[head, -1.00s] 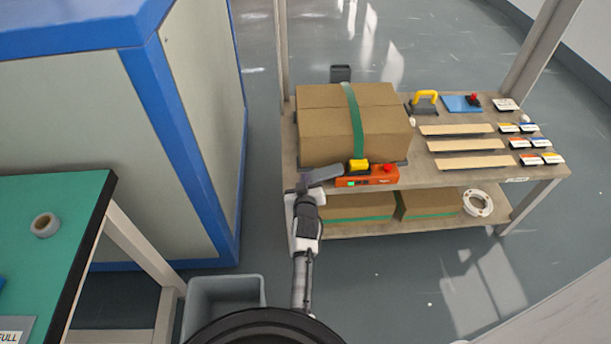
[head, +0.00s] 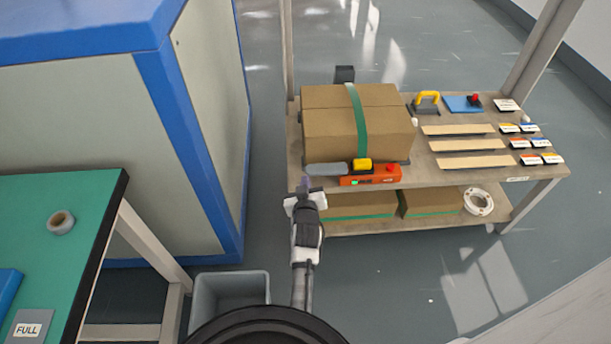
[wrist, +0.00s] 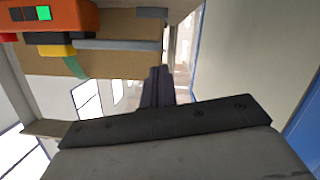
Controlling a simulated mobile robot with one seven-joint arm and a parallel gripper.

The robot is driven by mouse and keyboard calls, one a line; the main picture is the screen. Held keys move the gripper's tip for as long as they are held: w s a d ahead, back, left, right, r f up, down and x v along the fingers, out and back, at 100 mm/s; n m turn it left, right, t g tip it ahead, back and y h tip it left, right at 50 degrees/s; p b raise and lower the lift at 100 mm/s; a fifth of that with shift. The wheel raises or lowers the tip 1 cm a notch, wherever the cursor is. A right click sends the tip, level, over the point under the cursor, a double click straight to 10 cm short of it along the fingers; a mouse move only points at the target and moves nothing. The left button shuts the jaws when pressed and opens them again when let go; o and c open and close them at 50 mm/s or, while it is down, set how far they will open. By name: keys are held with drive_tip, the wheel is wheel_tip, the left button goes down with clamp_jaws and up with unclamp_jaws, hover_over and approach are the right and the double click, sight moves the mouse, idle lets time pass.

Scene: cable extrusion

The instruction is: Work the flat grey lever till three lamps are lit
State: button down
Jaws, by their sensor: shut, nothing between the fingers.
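The orange strapping tool (head: 370,180) sits at the front edge of the upper shelf, against the cardboard box. Its flat grey lever (head: 326,169) points left from the yellow part (head: 362,164), roughly level; it also shows in the wrist view (wrist: 118,45). In the wrist view, one lamp (wrist: 43,13) glows green and two squares beside it are dark; any other lamps are out of frame. My gripper (head: 304,183) is shut and empty, just in front of the lever's left end. Its fingers (wrist: 158,84) show a gap to the lever in the wrist view.
The cardboard box (head: 390,130) with a green strap stands behind the tool. Wooden strips and small labelled blocks lie to the right. A shelf post (head: 287,50) and the blue-edged cabinet (head: 185,130) stand left. A grey bin (head: 230,288) is below.

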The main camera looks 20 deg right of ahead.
drive_tip(key=shift+v, duration=2.35)
